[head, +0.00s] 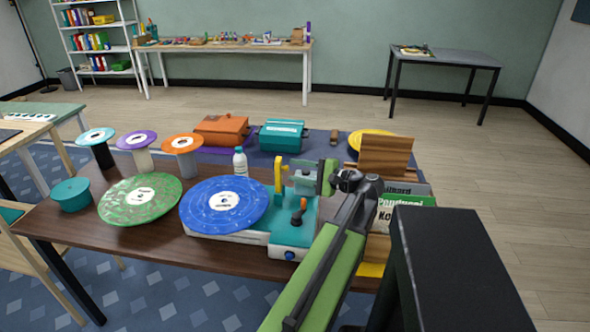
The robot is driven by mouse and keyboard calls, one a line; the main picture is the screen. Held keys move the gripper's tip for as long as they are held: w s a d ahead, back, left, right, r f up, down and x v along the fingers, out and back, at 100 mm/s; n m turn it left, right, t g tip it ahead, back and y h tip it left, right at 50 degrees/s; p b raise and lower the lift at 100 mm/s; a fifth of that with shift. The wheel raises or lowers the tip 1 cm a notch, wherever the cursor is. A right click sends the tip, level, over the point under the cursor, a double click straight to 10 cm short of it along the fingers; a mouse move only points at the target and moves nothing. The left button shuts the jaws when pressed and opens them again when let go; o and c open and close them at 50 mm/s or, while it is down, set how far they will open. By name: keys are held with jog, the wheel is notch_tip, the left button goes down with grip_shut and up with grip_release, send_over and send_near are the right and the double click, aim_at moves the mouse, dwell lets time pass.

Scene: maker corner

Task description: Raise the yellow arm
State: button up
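The yellow arm (278,176) stands near the back right of a teal and white record player (283,238) on the dark wooden table. A blue record (225,204) with a white label lies on the player's left side. An orange lever (299,214) and a blue knob (290,255) are on its right side. My gripper (318,177) is over the player's back right corner, to the right of the yellow arm, with a gap visible between them in the picture. My wrist and forearm partly hide it, so its opening is unclear.
A green record (140,198) and a teal container (71,195) are at the left. Several disc-topped stands, a bottle (240,162), an orange case (221,130) and a teal case (282,136) stand behind. A wooden crate (385,157) and record sleeves (407,214) crowd the right.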

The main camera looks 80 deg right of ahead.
jog(key=p+v, duration=0.1)
jog(key=v, duration=1)
